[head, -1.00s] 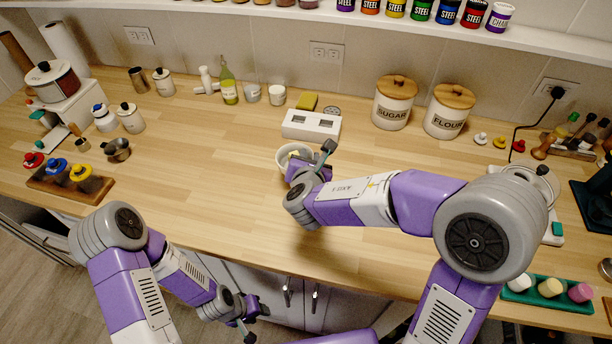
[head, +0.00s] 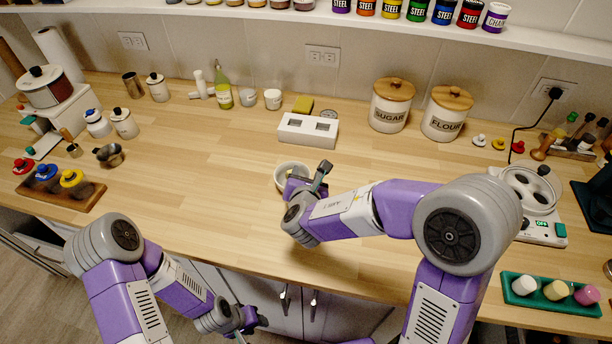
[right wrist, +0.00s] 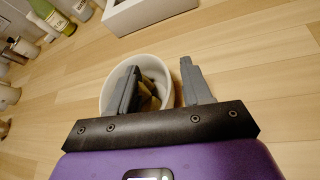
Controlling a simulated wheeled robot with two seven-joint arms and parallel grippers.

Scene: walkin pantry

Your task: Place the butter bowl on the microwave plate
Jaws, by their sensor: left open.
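The butter bowl (head: 283,175) is a small white bowl at the middle of the counter, partly hidden by my right gripper. In the right wrist view the bowl (right wrist: 110,92) holds yellowish pieces, probably butter. My right gripper (head: 308,178) is at its right side. In the wrist view this gripper (right wrist: 163,88) has its fingers apart, one inside the bowl and one outside its right wall, with a gap to the wall. My left gripper (head: 245,322) is open and empty, low in front of the cabinets. I cannot make out a microwave plate.
A white box (head: 308,130) with two dark windows stands behind the bowl. Sugar (head: 391,106) and flour (head: 446,115) canisters stand right of it. A white appliance (head: 540,228) and a green tray (head: 525,298) are at right.

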